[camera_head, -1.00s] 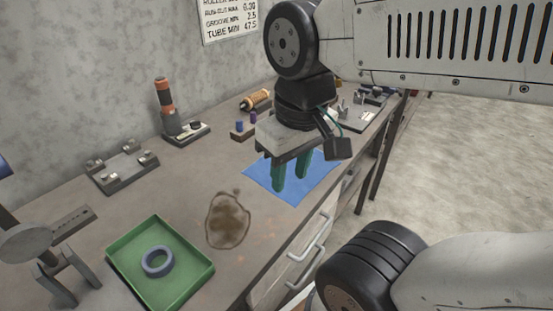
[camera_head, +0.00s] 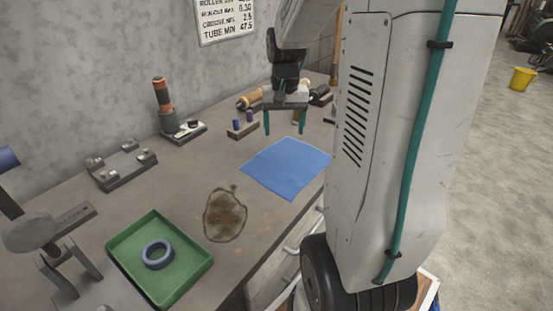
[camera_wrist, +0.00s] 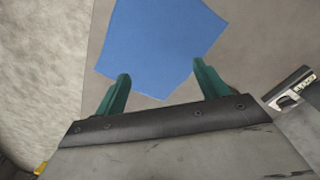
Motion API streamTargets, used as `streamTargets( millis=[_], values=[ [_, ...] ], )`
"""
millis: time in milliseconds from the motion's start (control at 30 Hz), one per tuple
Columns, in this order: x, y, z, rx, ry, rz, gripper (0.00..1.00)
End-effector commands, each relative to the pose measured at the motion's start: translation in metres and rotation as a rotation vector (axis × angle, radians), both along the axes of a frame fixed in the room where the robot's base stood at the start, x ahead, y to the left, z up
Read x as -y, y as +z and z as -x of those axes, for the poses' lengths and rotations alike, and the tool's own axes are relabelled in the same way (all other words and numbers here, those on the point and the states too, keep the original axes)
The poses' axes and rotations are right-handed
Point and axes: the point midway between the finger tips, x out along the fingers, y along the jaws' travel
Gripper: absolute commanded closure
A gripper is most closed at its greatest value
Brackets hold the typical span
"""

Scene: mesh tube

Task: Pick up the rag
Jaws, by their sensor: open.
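The rag is not named by colour, but a flat blue cloth (camera_head: 287,167) lies spread on the bench top near its front edge. It also shows in the wrist view (camera_wrist: 160,42), ahead of my fingers. My gripper (camera_head: 284,124) is open and empty, with two green fingers. In the head view it appears above and behind the cloth's far side. In the wrist view the fingers (camera_wrist: 160,88) are wide apart, with the cloth beyond and between them. I see no contact with the cloth. My arm covers the bench just right of the cloth.
A green tray (camera_head: 185,287) holding a grey-blue ring (camera_head: 157,254) stands at the front left. A brown stain (camera_head: 225,215) lies between tray and cloth. A small block with pegs (camera_head: 242,127), a fixture with an orange-topped post (camera_head: 163,105) and a metal plate (camera_head: 122,168) stand along the wall.

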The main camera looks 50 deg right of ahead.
Motion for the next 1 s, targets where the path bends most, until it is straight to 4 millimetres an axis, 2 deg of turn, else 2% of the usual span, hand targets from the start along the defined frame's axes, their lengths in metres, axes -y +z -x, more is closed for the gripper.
streamTargets(
  millis=[100, 200, 367, 800, 1000],
  values=[
    [0.017, -0.011, -0.002, -0.006, -0.04, -0.004, 0.27],
    [0.021, -0.017, -0.002, -0.006, -0.049, -0.005, 0.27],
    [0.021, -0.032, -0.002, -0.008, -0.048, -0.006, 0.27],
    [0.02, -0.094, -0.002, -0.008, -0.046, -0.006, 0.27],
    [0.02, -0.109, -0.002, -0.007, -0.046, -0.006, 0.27]
  ],
)
